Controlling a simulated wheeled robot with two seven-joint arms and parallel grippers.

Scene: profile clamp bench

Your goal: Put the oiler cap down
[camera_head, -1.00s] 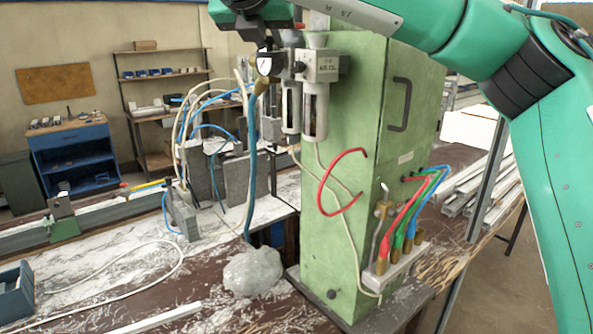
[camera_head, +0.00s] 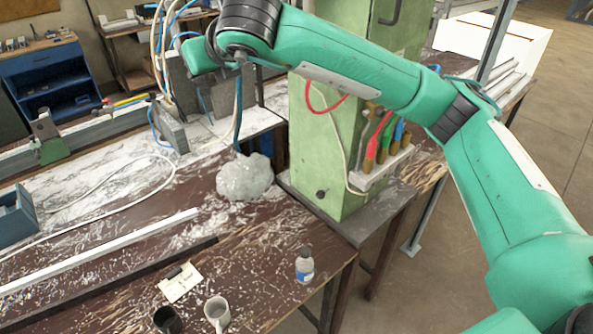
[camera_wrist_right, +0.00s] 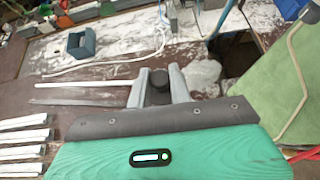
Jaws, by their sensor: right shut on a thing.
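The oiler cap (camera_wrist_right: 158,82) is a dark round piece between the two grey fingers of my right gripper (camera_wrist_right: 159,88) in the right wrist view. The gripper is shut on it, above the bench. In the head view my right arm reaches from the right across the green cabinet (camera_head: 330,165) to the upper left. I cannot make out the cap there. My left gripper is not in view.
A crumpled clear plastic lump (camera_head: 245,178) lies beside the cabinet. A bottle (camera_head: 304,268), a light mug (camera_head: 217,314), a black cup (camera_head: 167,320) and a paper note (camera_head: 180,282) are near the front. A white bar (camera_head: 100,252) and blue bin (camera_head: 15,218) are left. Bare bench lies between.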

